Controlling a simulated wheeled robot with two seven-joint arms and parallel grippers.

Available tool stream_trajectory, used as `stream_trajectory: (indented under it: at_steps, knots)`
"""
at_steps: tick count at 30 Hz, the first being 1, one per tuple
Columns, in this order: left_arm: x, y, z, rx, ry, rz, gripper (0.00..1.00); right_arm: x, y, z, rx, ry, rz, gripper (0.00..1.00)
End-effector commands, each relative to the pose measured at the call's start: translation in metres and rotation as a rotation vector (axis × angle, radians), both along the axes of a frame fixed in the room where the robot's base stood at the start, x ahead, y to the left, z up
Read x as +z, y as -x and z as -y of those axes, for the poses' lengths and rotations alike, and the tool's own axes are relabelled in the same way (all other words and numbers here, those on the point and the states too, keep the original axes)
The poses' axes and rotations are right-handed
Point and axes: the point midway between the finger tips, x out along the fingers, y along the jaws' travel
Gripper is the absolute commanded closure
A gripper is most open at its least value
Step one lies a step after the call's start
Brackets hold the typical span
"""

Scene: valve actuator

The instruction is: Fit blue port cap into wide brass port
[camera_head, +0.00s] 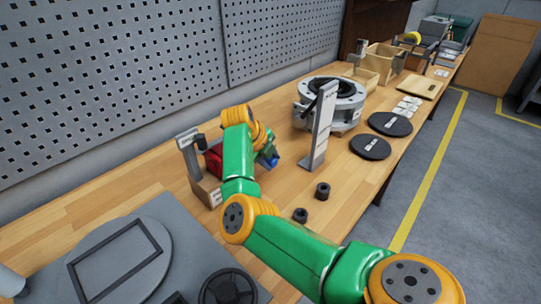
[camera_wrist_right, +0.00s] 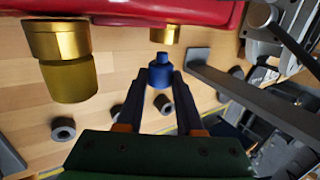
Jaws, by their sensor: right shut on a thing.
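The red actuator body (camera_wrist_right: 130,8) crosses the top of the right wrist view; in the head view it (camera_head: 213,163) shows partly behind my right arm. Two brass ports hang from it in the wrist view. The left one (camera_wrist_right: 60,40) looks larger and has a duller brass piece (camera_wrist_right: 70,80) on its end; the other brass port (camera_wrist_right: 165,34) is near the middle. My right gripper (camera_wrist_right: 160,72) is shut on the blue port cap (camera_wrist_right: 160,76). The cap's narrow end points at the middle port, with a small gap between them. My left gripper is not in view.
A grey upright stand (camera_head: 320,125) is right of my right gripper, before a round metal housing (camera_head: 340,95). Black rings (camera_head: 322,190) and black discs (camera_head: 370,147) lie on the wooden bench (camera_head: 280,190). A grey fixture with a handwheel (camera_head: 230,288) fills the near left.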

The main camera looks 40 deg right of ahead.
Motion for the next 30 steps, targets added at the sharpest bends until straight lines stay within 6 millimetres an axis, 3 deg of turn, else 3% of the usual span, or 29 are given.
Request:
stream_trajectory:
  at_steps: [30]
  knots:
    - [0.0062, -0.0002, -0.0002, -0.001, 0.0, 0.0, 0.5, 0.0004, 0.0001, 0.0, 0.0, 0.0, 0.0, 1.0]
